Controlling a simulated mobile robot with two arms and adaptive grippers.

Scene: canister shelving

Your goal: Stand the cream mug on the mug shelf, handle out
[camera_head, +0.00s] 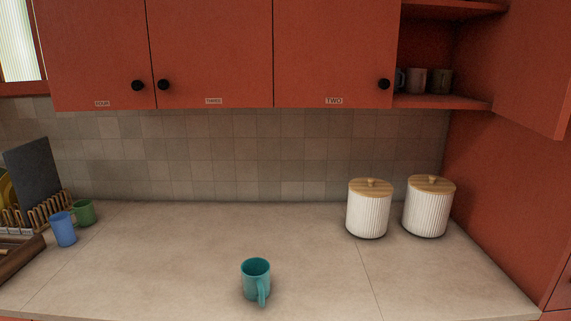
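The mug shelf (433,101) is inside an open red cupboard at the upper right. Several mugs stand on it in shadow: a bluish one (400,79) at the left, a brownish one (416,80) in the middle and a dark olive one (440,81) at the right. I cannot make out a clearly cream mug in this view. A teal mug (255,277) stands upright on the counter at the front centre, its handle toward me. Neither of my grippers is in view.
Two white ribbed canisters (369,210) (427,209) with wooden lids stand at the counter's right. A blue mug (63,229) and a green mug (84,213) stand beside a dish rack (40,212) at left. The open cupboard door (540,70) juts out at right. The middle counter (200,245) is clear.

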